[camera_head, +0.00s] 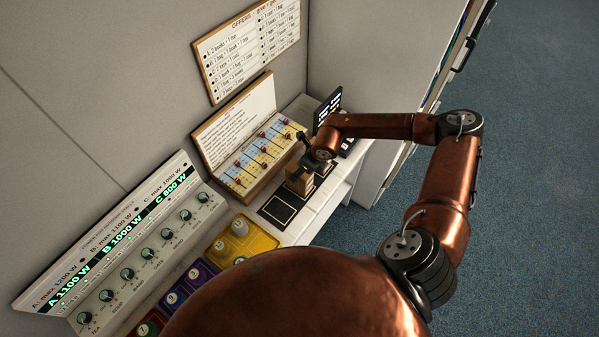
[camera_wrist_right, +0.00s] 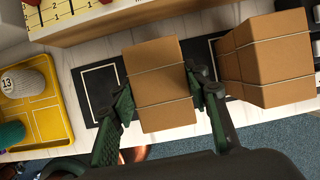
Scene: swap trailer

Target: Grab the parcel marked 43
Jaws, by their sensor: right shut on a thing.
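Two brown cardboard parcels with thin string around them show in the wrist view. My right gripper (camera_wrist_right: 160,92) has one finger on each side of the left parcel (camera_wrist_right: 162,60) and is shut on it. The right parcel (camera_wrist_right: 268,58) stands just beside, apart from the fingers. No number is readable on either parcel, so I cannot tell which is 43. In the head view my right gripper (camera_head: 305,160) is over the held parcel (camera_head: 299,184) at the counter's far end, partly hiding it. My left gripper is not in view.
A black mat with a white outline (camera_wrist_right: 99,88) lies left of the held parcel. A yellow tray (camera_wrist_right: 44,118) with round pieces is further left. A slanted board with red pegs (camera_head: 262,152) and a dark screen (camera_head: 328,108) stand close by. A knob panel (camera_head: 130,255) lines the wall.

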